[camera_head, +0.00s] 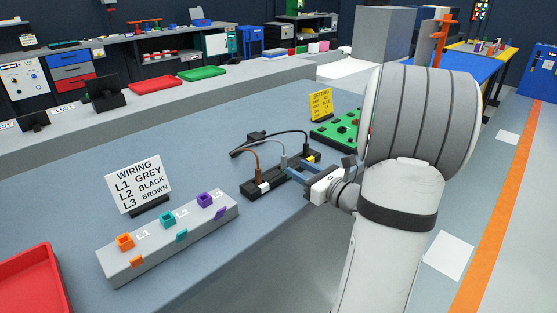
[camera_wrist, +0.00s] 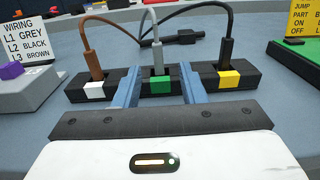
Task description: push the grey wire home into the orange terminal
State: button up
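The grey wire (camera_wrist: 156,55) stands upright in the middle slot of a black holder, above a green tag (camera_wrist: 160,86), between a brown and a black wire. It also shows in the head view (camera_head: 283,153). My gripper (camera_wrist: 160,82) is open, with its blue fingers apart on either side of the green tag as seen in the wrist view. In the head view my gripper (camera_head: 297,172) is at the holder's near side. I cannot tell whether it touches. The orange terminal (camera_head: 125,241), at the left end of the grey block by L1, looks empty.
The brown wire (camera_wrist: 90,50) has a white tag; the black wire (camera_wrist: 228,40) has a yellow one. The wiring sign (camera_head: 139,182) stands behind the grey block (camera_head: 190,240). A green board (camera_head: 335,133) lies beyond the holder. A red tray (camera_head: 35,285) sits front left.

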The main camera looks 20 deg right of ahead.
aim_at(286, 160)
jog(key=x, duration=0.6)
jog(key=shift+w+a+r, duration=0.15)
jog(key=shift+w+r, duration=0.15)
jog(key=shift+r, duration=0.05)
grip_shut()
